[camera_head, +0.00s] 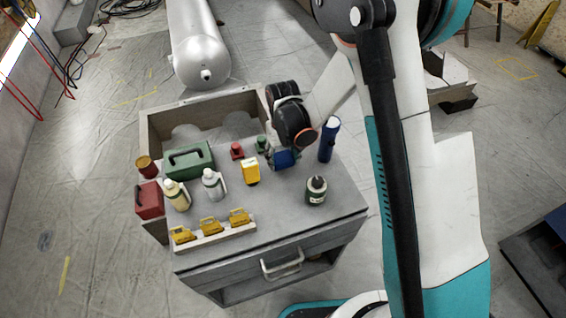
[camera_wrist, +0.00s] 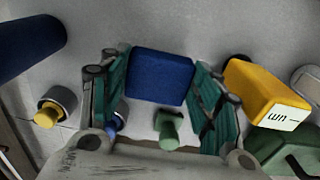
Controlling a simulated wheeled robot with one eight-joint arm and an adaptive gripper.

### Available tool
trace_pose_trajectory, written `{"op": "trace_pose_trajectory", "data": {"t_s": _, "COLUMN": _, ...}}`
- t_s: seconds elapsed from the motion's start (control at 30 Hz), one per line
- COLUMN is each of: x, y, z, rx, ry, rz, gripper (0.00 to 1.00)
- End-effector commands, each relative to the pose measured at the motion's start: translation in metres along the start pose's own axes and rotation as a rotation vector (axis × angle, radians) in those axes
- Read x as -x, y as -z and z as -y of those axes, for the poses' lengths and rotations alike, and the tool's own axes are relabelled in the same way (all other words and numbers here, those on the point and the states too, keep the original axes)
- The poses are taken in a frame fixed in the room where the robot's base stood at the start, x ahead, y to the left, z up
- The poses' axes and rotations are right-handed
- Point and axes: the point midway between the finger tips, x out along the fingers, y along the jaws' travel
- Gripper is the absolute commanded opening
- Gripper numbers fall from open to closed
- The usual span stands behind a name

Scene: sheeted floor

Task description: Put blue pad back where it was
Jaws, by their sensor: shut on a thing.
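The blue pad (camera_head: 284,159) is a small, soft-edged block at the back of the grey cart top. In the wrist view, the blue pad (camera_wrist: 160,77) sits between the two green-lined fingers of my gripper (camera_wrist: 161,85), which is shut on it from both sides. In the head view, my gripper (camera_head: 283,148) reaches down from behind the pad, and its fingers are mostly hidden. Whether the pad touches the cart top is hard to tell.
A blue cylinder (camera_head: 329,140) stands right of the pad, a yellow box (camera_head: 250,171) left, and a dark jar (camera_head: 316,190) in front. A small green item (camera_head: 262,145) is close by. Bottles (camera_head: 213,185) and a green toolbox (camera_head: 190,160) fill the left. The cart's (camera_head: 340,203) front right is clear.

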Motion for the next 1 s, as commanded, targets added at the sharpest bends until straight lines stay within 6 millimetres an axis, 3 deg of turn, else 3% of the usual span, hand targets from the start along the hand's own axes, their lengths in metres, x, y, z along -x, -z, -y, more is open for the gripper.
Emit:
{"op": "trace_pose_trajectory", "data": {"t_s": 0.03, "x": -0.011, "y": 0.000, "z": 0.000, "rx": 0.000, "ry": 0.000, "rz": 0.000, "gripper": 0.32}}
{"op": "trace_pose_trajectory", "data": {"t_s": 0.17, "x": -0.026, "y": 0.000, "z": 0.000, "rx": 0.000, "ry": 0.000, "rz": 0.000, "gripper": 0.32}}
{"op": "trace_pose_trajectory", "data": {"t_s": 0.57, "x": -0.030, "y": 0.000, "z": 0.000, "rx": 0.000, "ry": 0.000, "rz": 0.000, "gripper": 0.32}}
{"op": "trace_pose_trajectory", "data": {"t_s": 0.6, "x": -0.029, "y": 0.000, "z": 0.000, "rx": 0.000, "ry": 0.000, "rz": 0.000, "gripper": 0.67}}
{"op": "trace_pose_trajectory", "data": {"t_s": 0.67, "x": -0.028, "y": 0.000, "z": 0.000, "rx": 0.000, "ry": 0.000, "rz": 0.000, "gripper": 0.78}}
{"op": "trace_pose_trajectory", "data": {"t_s": 1.0, "x": -0.028, "y": 0.000, "z": 0.000, "rx": 0.000, "ry": 0.000, "rz": 0.000, "gripper": 0.78}}
